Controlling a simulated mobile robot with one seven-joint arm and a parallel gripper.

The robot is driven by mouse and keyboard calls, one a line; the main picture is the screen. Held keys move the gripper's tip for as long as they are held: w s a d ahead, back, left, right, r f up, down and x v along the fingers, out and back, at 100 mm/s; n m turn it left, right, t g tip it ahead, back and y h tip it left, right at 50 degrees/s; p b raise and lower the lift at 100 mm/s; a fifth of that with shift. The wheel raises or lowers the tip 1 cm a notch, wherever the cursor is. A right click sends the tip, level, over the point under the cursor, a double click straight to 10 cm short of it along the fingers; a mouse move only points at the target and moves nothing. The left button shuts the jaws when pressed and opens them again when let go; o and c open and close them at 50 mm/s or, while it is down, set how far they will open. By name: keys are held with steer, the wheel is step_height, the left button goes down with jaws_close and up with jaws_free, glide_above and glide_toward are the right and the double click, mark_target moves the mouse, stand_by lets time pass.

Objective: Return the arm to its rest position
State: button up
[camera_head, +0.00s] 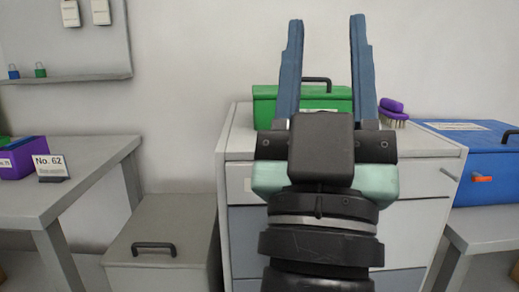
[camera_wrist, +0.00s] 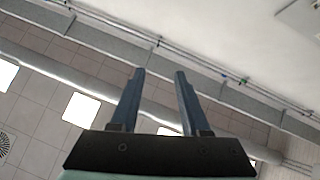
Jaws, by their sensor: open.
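My gripper (camera_head: 327,24) points upward in the middle of the head view, in front of the white drawer cabinet. Its two blue fingers stand apart with nothing between them but the view of what lies behind. In the wrist view my gripper (camera_wrist: 159,75) is also open and empty, with the ceiling behind it. The fingers touch nothing that I can see.
Behind my gripper, a green box (camera_head: 265,107) and a purple brush (camera_head: 393,109) sit on the white cabinet (camera_head: 238,140). A blue case (camera_head: 485,160) stands at right. A grey table (camera_head: 95,165) at left holds a purple bin (camera_head: 22,160). A grey lidded box (camera_head: 165,225) stands between.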

steer(key=s+a+r+y, duration=0.2)
steer(key=s+a+y, duration=0.1)
steer(key=a+y, duration=0.15)
step_height(320, 180, up, 32)
steer(key=p, duration=3.1)
steer(key=shift+s+a+f+n+y, duration=0.15)
steer(key=shift+a+f+n+y, duration=0.1)
steer(key=shift+a+n+y, duration=0.15)
steer(key=shift+c, duration=0.2)
